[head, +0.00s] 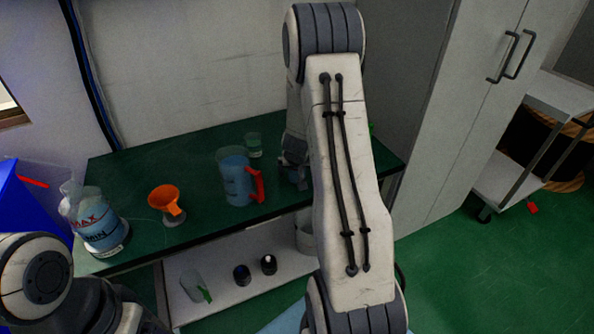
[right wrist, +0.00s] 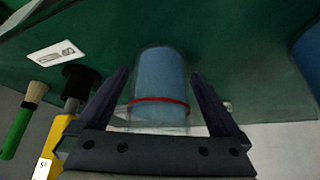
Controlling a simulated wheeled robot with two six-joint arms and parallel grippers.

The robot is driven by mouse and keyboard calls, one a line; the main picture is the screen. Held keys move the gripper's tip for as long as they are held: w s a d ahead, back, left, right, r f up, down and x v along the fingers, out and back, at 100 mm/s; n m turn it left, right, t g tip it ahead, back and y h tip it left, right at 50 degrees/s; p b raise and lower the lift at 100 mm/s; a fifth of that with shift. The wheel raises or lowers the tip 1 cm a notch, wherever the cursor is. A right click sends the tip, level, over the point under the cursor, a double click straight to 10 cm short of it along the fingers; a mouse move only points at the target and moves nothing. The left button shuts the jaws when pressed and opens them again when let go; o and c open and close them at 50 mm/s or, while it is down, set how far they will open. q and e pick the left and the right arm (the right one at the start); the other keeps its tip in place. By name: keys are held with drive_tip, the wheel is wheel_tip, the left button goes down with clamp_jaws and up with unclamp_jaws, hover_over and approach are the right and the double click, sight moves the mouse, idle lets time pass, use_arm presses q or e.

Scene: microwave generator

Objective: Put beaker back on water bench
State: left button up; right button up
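A clear beaker with blue contents and a red ring (right wrist: 160,80) stands between the fingers of my right gripper (right wrist: 160,82) in the right wrist view. A finger lies close along each side; I cannot tell whether they press on the glass. In the head view the right gripper (head: 293,172) is mostly behind my right arm, at the bench's right part, with some blue of the beaker showing. The green-topped bench (head: 145,170) lies below. I cannot tell whether the beaker touches it. My left arm shows at bottom left; its fingers are out of view.
A blue pitcher with a red handle (head: 236,178), a small clear beaker (head: 253,145), an orange funnel (head: 166,197) and a MAX/MIN jug (head: 100,232) stand on the bench. Several small items sit on the white lower shelf (head: 225,300). A brush (right wrist: 22,120) hangs near the bench edge.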

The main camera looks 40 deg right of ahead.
drive_tip(key=shift+r, duration=0.2)
drive_tip(key=p+v, duration=0.6)
drive_tip(key=v, duration=0.6)
drive_tip(key=shift+f, duration=0.1)
